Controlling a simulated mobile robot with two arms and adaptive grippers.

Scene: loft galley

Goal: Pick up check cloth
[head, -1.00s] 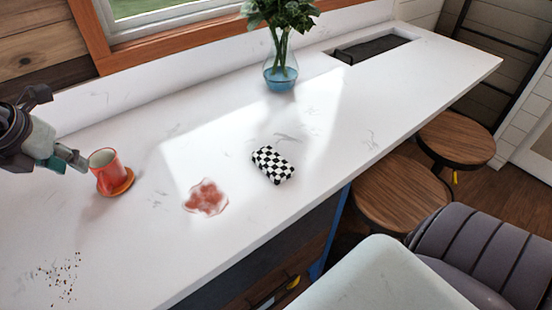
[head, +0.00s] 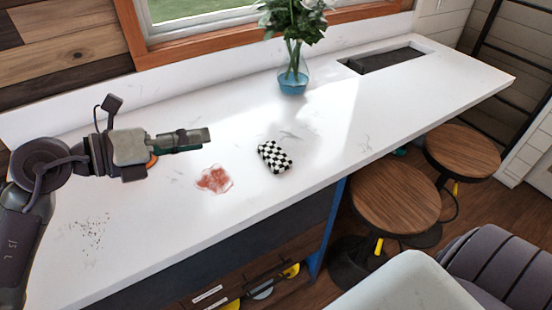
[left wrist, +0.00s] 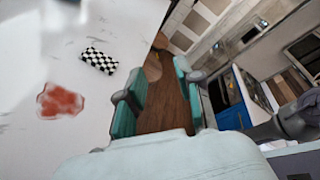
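The check cloth (head: 275,157), a small black-and-white checkered bundle, lies on the white counter (head: 330,130) right of a red stain (head: 214,179). In the left wrist view the cloth (left wrist: 99,61) shows at upper left, outside the fingers. My left gripper (head: 207,138) is above the counter, left of the cloth and apart from it. In the left wrist view its two teal fingers (left wrist: 158,88) are spread with nothing between them. My right gripper is not in view.
A blue glass vase (head: 293,80) with leafy stems stands behind the cloth. An orange bit (head: 152,161) shows behind my left gripper; the red cup there is hidden. Dark crumbs (head: 92,232) lie at left. Wooden stools (head: 395,205) stand along the front edge.

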